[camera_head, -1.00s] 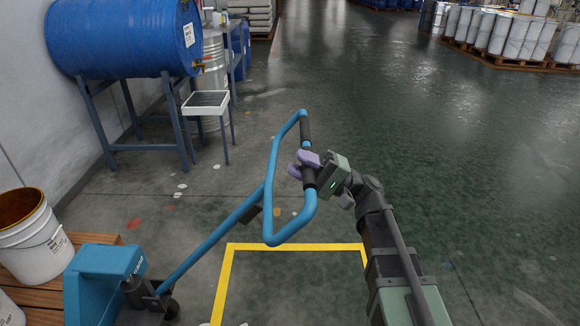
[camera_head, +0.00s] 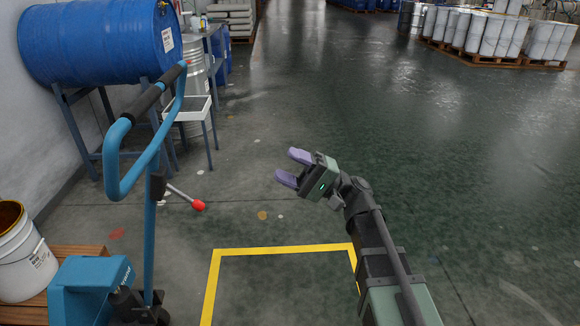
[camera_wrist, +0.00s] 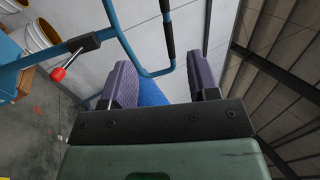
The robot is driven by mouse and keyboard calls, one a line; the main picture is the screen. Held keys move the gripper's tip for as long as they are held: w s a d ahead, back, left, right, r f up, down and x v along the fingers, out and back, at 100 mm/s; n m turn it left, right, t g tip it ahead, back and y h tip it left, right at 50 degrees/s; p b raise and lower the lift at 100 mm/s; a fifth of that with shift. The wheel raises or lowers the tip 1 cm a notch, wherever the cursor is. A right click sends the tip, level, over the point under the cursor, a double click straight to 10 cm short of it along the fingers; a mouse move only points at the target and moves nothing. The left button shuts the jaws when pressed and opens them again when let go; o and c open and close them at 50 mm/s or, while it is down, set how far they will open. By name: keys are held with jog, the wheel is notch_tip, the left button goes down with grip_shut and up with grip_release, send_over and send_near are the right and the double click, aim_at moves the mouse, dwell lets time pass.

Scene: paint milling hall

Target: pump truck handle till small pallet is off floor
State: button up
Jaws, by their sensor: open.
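The blue pump truck handle (camera_head: 152,155) stands nearly upright at left in the head view, its loop with black grips at the top. It also shows in the wrist view (camera_wrist: 130,45), beyond my fingers. A lever with a red knob (camera_head: 198,205) sticks out from its shaft. The blue truck body (camera_head: 88,285) is at lower left, by the wooden pallet (camera_head: 95,250) that carries a white bucket (camera_head: 25,265). The pallet's underside is hidden, so I cannot tell its height. My gripper (camera_head: 290,168) is open and empty, right of the handle and apart from it.
A blue drum (camera_head: 95,40) lies on a stand (camera_head: 90,140) behind the handle, with a small tray (camera_head: 187,108) beside it. Yellow floor tape (camera_head: 280,249) marks the floor in front. Drums on pallets (camera_head: 500,60) stand far right. The floor between is open.

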jog(key=s+b+v, duration=0.1)
jog(key=b+v, duration=0.4)
jog(key=v, duration=0.5)
jog(key=shift+w+d+f, duration=0.15)
jog(key=shift+w+d, duration=0.15)
jog(key=shift+w, duration=0.2)
